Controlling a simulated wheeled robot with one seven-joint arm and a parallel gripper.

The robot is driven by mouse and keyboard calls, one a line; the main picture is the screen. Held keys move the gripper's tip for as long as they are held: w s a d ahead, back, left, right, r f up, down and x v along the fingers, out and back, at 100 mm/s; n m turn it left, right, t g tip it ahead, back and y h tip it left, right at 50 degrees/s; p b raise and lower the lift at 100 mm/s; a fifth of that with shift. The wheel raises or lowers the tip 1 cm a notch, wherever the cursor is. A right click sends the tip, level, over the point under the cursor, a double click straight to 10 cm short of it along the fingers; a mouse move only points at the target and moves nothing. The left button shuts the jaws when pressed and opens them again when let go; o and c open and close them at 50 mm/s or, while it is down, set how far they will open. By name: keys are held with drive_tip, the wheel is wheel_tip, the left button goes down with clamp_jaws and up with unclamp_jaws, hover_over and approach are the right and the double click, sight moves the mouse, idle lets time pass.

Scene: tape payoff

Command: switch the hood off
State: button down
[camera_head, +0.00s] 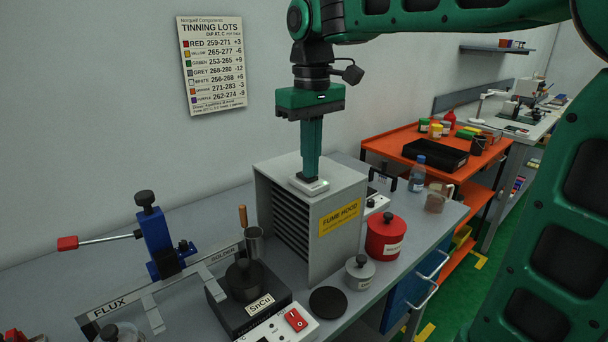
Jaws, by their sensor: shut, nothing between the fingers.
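The fume hood (285,222) is a grey box on the bench, with louvres on its left face and a yellow FUME HOOD label (340,217) on its front. A small white switch plate (321,188) sits on its top. My gripper (308,177) points straight down over this plate, shut and empty. Its fingertips are at the plate and look to be touching it or just above it. They hide the middle of the plate, so the switch's position cannot be seen.
A solder pot (243,281) with a red rocker switch (296,320) stands in front of the hood. A red canister (385,238), a grey lidded pot (359,272) and a bottle (417,174) stand to the right. A blue clamp (160,243) is at left.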

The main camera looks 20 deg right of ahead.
wheel_tip(320, 180, up, 7)
idle(1.1)
drive_tip(key=shift+f, duration=0.1)
drive_tip(key=s+d+f+m, duration=0.5)
drive_tip(key=s+d+f, duration=0.3)
drive_tip(key=s+f, duration=0.3)
drive_tip(key=s+d+f+m, duration=0.5)
drive_tip(key=s+d+f, duration=0.4)
drive_tip(key=s+f, duration=0.3)
drive_tip(key=shift+s+d+f, duration=0.2)
drive_tip(key=shift+f, duration=0.5)
